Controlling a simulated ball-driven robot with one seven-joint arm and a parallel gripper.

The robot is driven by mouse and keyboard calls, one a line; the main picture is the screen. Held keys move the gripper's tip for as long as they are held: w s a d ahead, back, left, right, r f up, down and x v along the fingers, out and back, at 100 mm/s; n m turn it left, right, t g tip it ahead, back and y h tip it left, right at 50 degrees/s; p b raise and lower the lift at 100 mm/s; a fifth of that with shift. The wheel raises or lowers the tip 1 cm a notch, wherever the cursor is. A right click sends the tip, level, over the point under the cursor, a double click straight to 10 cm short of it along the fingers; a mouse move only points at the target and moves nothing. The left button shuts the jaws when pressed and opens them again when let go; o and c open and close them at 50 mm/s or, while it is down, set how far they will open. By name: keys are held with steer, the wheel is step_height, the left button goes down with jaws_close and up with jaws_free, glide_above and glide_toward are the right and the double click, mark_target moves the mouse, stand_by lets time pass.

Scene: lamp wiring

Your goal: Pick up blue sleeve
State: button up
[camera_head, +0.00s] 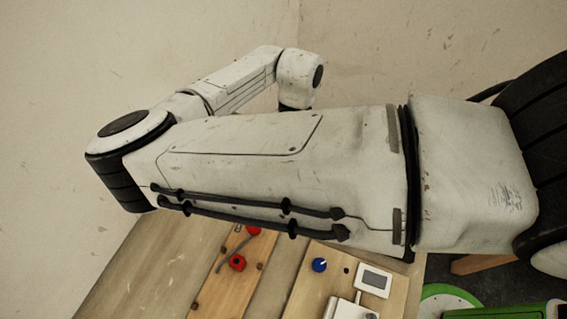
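A small round blue piece (319,265) with a white mark on it sits on a light wooden board (300,298) at the lower middle of the head view. I cannot tell for sure whether it is the blue sleeve. My arm crosses the picture above the table and hides part of it. Its far end points down behind my own upper arm link, so my gripper is hidden.
Two red pieces (237,262) lie on a wooden strip to the left, with a grey cable by them. A white device with a dark screen (373,280) is right of the blue piece. A green round object (447,297) is at the lower right. Walls stand behind.

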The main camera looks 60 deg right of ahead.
jaws_close()
stand_by(0.5)
steer(key=d+r+b, duration=0.3)
steer(key=d+r, duration=0.5)
steer(key=d, duration=0.6)
steer(key=shift+w, duration=0.3)
